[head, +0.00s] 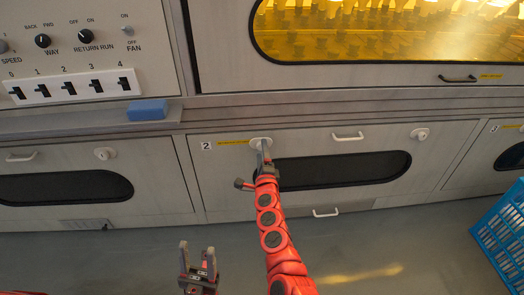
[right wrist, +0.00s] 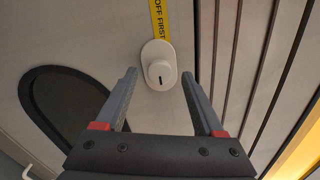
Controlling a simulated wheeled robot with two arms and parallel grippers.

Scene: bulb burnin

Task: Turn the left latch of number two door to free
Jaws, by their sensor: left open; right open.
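Door two (head: 225,185) is a grey panel with a "2" label and a dark oval window. Its left latch (head: 260,141) is a white knob on an oval plate, partly hidden by my right gripper (head: 264,152) in the head view. In the right wrist view the latch (right wrist: 158,68) lies ahead, between the spread fingertips of my right gripper (right wrist: 160,85). The fingers are open and I see no grip on the knob. A short dark mark on the knob runs roughly in line with the yellow tape. My left gripper (head: 198,262) is open and empty, low over the floor.
Door two also has a right latch (head: 420,133), an upper white handle (head: 347,136) and a lower handle (head: 326,212). A blue block (head: 147,110) lies on the ledge above. A blue crate (head: 500,235) stands on the floor at the right.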

